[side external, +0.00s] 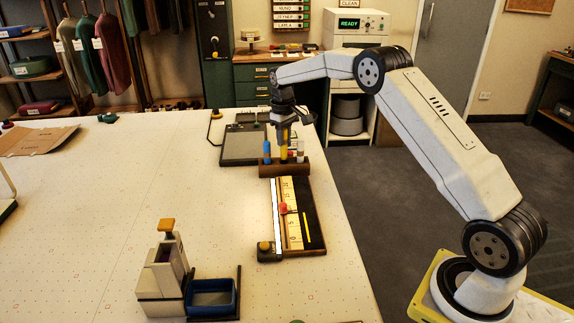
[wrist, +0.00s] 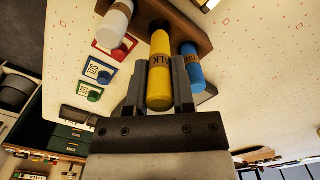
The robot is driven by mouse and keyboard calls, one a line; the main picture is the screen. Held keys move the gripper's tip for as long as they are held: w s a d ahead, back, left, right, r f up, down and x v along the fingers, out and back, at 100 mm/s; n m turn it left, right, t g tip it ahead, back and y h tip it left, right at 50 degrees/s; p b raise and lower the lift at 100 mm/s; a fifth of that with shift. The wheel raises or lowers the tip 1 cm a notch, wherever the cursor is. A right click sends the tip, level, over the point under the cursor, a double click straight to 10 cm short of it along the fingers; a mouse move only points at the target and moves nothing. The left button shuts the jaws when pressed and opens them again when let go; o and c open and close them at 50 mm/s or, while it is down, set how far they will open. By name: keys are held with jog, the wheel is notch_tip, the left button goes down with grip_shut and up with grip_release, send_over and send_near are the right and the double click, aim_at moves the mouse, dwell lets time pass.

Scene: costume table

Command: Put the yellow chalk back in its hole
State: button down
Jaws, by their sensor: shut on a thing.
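The yellow chalk (wrist: 159,62) is a labelled cylinder, held between the two fingers of my gripper (wrist: 159,85) in the wrist view. Its far end meets the wooden holder (wrist: 187,22); I cannot tell whether it is inside the hole or just over it. In the side view my gripper (side external: 284,141) points down above the holder (side external: 285,169), with the yellow chalk (side external: 284,155) below it, roughly upright. The blue chalk (side external: 267,152) stands to its left in the holder and the white chalk (side external: 300,151) to its right.
A ruler board (side external: 316,238) with a red slider lies in front of the holder. A grey slate-like pad (side external: 240,146) lies behind it. A blue tray (side external: 211,311) and a beige device (side external: 164,272) stand at the front. The table's left middle is clear.

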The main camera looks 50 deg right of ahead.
aim_at(284, 156)
jog(key=shift+f, duration=1.9)
dwell(2.5)
jog(key=shift+c, duration=1.9)
grip_release()
jog(key=shift+r, duration=0.2)
jog(key=shift+r, duration=3.3)
